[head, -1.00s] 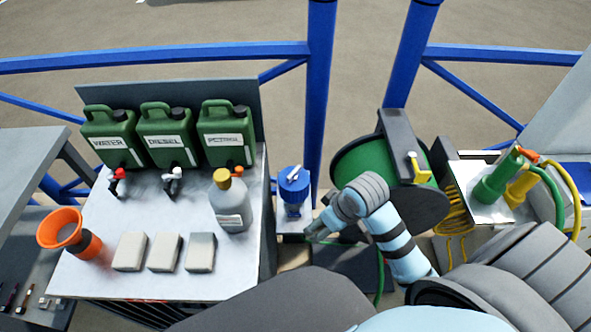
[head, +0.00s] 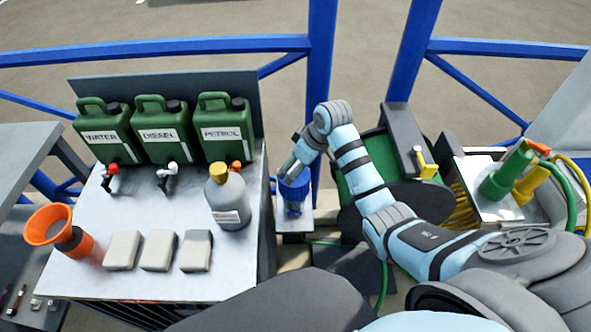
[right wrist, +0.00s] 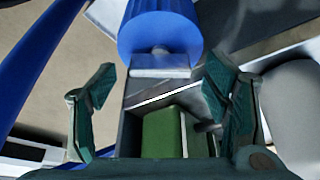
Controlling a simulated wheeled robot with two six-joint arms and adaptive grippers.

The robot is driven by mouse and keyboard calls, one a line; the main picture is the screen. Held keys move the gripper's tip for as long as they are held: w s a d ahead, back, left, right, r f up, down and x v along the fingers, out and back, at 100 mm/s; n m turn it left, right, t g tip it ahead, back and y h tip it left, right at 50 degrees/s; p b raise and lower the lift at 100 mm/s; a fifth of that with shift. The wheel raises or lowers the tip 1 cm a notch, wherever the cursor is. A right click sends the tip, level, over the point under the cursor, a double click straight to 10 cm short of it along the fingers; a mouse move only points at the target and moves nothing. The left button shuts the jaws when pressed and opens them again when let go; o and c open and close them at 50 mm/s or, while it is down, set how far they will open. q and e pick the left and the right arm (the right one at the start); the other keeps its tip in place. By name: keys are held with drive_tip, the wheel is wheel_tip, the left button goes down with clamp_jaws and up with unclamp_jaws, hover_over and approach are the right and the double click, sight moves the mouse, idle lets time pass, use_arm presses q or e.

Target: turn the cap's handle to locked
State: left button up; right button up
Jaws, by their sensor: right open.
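The blue cap (head: 293,200) stands upright on a small pale stand right of the bench. In the right wrist view its blue round body (right wrist: 160,32) is at the top, with a short pale grey handle (right wrist: 160,64) in front of it. My right gripper (head: 286,172) is at the top of the cap and hides its handle in the head view. In the right wrist view the two dark green fingers of the gripper (right wrist: 158,82) are spread wide, one on each side of the handle, with gaps. I cannot tell the handle's setting. My left gripper is not in view.
The metal bench (head: 90,270) left of the cap holds a grey bottle (head: 229,203), green canisters (head: 165,128), pale blocks (head: 159,250) and an orange funnel (head: 50,225). A green hose reel (head: 365,160) stands close right. A blue post (head: 321,70) rises behind.

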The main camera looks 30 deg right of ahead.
drive_tip(key=shift+w+a+f, duration=0.1)
drive_tip(key=shift+w+f, duration=0.05)
drive_tip(key=shift+f, duration=0.35)
